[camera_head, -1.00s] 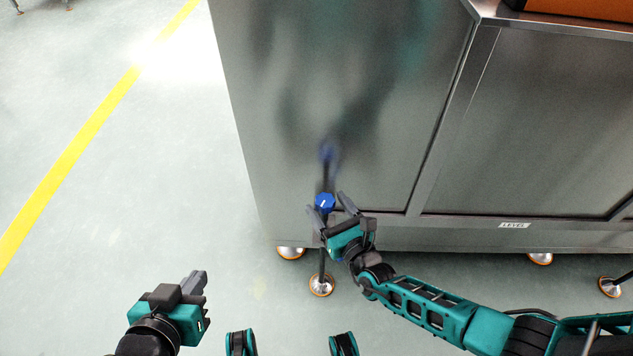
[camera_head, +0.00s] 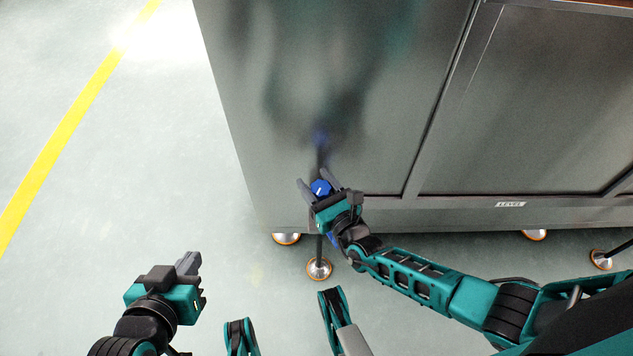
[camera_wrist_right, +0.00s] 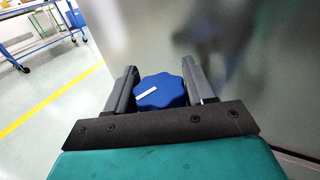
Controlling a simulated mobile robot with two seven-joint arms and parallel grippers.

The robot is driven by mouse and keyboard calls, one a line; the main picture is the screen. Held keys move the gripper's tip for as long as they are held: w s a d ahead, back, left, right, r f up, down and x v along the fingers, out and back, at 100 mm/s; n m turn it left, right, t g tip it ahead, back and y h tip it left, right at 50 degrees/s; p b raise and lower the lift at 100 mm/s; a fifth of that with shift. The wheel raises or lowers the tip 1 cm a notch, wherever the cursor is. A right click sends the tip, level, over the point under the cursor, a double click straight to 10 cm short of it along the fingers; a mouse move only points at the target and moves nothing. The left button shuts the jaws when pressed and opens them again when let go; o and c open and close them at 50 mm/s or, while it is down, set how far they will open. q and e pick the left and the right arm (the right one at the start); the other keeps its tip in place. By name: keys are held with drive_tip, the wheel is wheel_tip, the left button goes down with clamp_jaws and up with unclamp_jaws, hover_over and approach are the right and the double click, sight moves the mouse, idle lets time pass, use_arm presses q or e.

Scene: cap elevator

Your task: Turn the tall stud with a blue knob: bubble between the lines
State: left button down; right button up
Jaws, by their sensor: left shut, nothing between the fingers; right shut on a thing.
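The blue knob (camera_head: 321,188) sits on top of the tall dark stud (camera_head: 319,247), which stands upright from a round foot on the floor in front of the metal cabinet. My right gripper (camera_head: 318,182) is shut on the knob, with one finger on each side. The right wrist view shows the lobed knob (camera_wrist_right: 160,92) with a white mark between the two fingers (camera_wrist_right: 163,82). My left gripper (camera_head: 190,263) is shut and empty, low at the left over the floor. No bubble or lines can be made out in these views.
The shiny metal cabinet (camera_head: 300,90) fills the upper middle and right, close behind the knob. Other round feet (camera_head: 286,239) stand under its edge. A small "LEVEL" label (camera_head: 510,204) is on its lower rail. The floor at left is free, with a yellow line (camera_head: 60,125).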

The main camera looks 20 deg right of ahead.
drive_tip(key=c, duration=0.4)
drive_tip(key=shift+n+y, duration=0.4)
drive_tip(key=shift+y, duration=0.2)
drive_tip(key=n+g+y, duration=0.1)
drive_tip(key=y, duration=0.1)
drive_tip(key=n+g+y, duration=0.1)
drive_tip(key=n+y, duration=0.1)
drive_tip(key=shift+a+r+n+g+y, duration=0.1)
drive_tip(key=shift+a+n+g+y, duration=0.1)
drive_tip(key=shift+n+g+y, duration=0.15)
drive_tip(key=n+g+y, duration=0.4)
drive_tip(key=g+y, duration=0.1)
drive_tip(key=shift+s+a+n+g, duration=0.25)
drive_tip(key=shift+s+a+n, duration=0.05)
drive_tip(key=shift+a+n, duration=0.05)
drive_tip(key=shift+r+g+y, duration=0.1)
drive_tip(key=shift+g+y, duration=0.2)
drive_tip(key=shift+y, duration=0.05)
drive_tip(key=o, duration=0.7)
drive_tip(key=shift+o, duration=1.4)
drive_tip(key=shift+s, duration=0.1)
